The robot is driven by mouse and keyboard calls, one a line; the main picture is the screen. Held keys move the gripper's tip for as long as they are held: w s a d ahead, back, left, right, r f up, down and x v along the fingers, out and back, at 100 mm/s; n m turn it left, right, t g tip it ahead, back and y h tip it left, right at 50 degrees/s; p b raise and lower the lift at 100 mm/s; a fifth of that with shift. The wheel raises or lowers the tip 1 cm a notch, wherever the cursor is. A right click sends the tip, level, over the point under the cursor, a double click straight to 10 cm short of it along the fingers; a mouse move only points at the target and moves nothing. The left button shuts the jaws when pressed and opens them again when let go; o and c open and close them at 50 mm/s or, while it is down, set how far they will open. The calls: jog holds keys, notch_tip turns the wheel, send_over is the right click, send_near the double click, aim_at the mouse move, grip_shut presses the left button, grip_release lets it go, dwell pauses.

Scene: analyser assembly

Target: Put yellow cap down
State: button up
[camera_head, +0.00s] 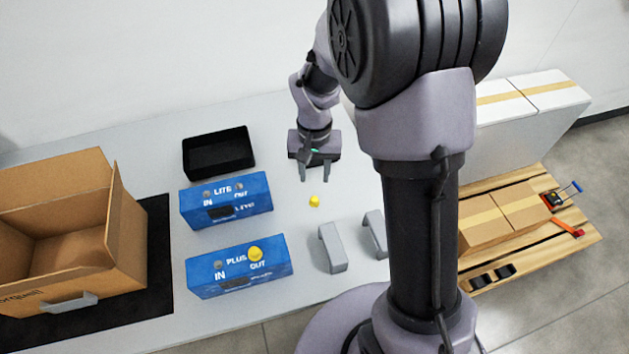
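A small yellow cap (314,201) appears to rest on the grey table, just in front of my gripper. My gripper (314,176) points down with its two fingers spread apart and nothing visible between them. The cap shows a little below the fingertips in the picture, apart from both of them. The exact height of the fingertips above the table is hard to tell. Another yellow cap (255,253) sits on top of the blue PLUS box (210,282), by its OUT label.
A blue LITE box (192,213) and an empty black tray (219,152) stand to the left. Two grey brackets (331,247) stand in front of the gripper at right. An open cardboard box (130,245) is far left. The table between tray and gripper is clear.

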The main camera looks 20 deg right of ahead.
jog(key=s+r+t, duration=0.2)
jog(key=s+r, duration=0.1)
jog(key=r, duration=0.8)
jog(key=s+a+r+t+y, duration=0.1)
jog(key=s+a+r+t, duration=0.1)
jog(key=s+r, duration=0.3)
jog(key=s+a+r+t+y, duration=0.1)
jog(key=s+r, duration=0.4)
jog(key=s, duration=0.6)
jog(key=shift+s+a+r+m+t, duration=0.15)
jog(key=shift+a+r+m+t, duration=0.25)
jog(key=shift+a, duration=0.1)
jog(key=shift+f, duration=0.15)
